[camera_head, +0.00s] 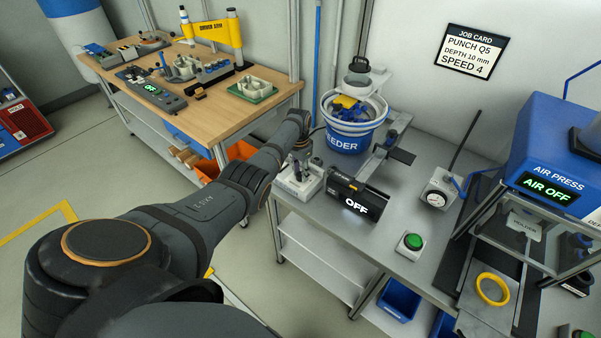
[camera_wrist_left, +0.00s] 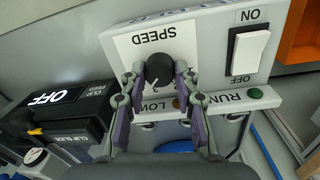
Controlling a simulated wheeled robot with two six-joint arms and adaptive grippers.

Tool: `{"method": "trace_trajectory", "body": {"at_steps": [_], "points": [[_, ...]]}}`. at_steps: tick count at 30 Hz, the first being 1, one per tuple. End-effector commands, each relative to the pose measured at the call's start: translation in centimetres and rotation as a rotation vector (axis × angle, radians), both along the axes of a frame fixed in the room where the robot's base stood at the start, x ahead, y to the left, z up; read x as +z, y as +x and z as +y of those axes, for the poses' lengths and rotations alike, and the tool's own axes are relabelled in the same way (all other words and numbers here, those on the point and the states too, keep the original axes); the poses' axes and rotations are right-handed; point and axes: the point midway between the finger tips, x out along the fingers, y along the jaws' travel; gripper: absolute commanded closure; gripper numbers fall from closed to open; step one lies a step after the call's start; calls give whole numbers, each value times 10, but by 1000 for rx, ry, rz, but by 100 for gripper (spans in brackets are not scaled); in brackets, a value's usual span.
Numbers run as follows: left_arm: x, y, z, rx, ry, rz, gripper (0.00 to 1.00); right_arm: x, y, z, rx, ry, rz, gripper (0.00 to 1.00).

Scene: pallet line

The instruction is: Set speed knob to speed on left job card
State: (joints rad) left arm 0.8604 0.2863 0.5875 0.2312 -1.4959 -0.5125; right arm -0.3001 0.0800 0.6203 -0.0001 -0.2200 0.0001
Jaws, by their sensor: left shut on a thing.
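The black speed knob (camera_wrist_left: 159,67) is on a white control panel (camera_wrist_left: 205,62) marked SPEED, upside down in the left wrist view. My left gripper (camera_wrist_left: 160,80) is shut on the knob, one finger at each side. A light pointer mark shows at the knob's lower edge, near what looks like a 2; the fingers hide much of the scale. In the head view my left gripper (camera_head: 301,158) is at the white control box (camera_head: 299,184), and the knob is hidden. A job card (camera_head: 469,52) on the wall reads PUNCH Q5, DEPTH 10 mm, SPEED 4. My right gripper is not in view.
A black unit reading OFF (camera_head: 358,200), a blue-banded FEEDER bowl (camera_head: 347,136) and an AIR PRESS reading AIR OFF (camera_head: 548,190) stand on the grey bench.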

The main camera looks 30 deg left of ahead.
Motion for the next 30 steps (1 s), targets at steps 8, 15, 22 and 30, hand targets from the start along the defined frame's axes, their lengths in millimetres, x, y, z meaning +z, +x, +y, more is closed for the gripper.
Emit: {"method": "trace_trajectory", "body": {"at_steps": [8, 15, 22, 30], "points": [[1, 1, 0, -211, 1, -2, 100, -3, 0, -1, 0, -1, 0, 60], [1, 1, -1, -332, 1, -3, 100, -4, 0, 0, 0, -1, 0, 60], [1, 1, -1, -386, 1, -3, 100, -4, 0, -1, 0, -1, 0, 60], [1, 2, -1, -398, 1, -4, 100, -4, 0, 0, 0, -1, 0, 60]]}}
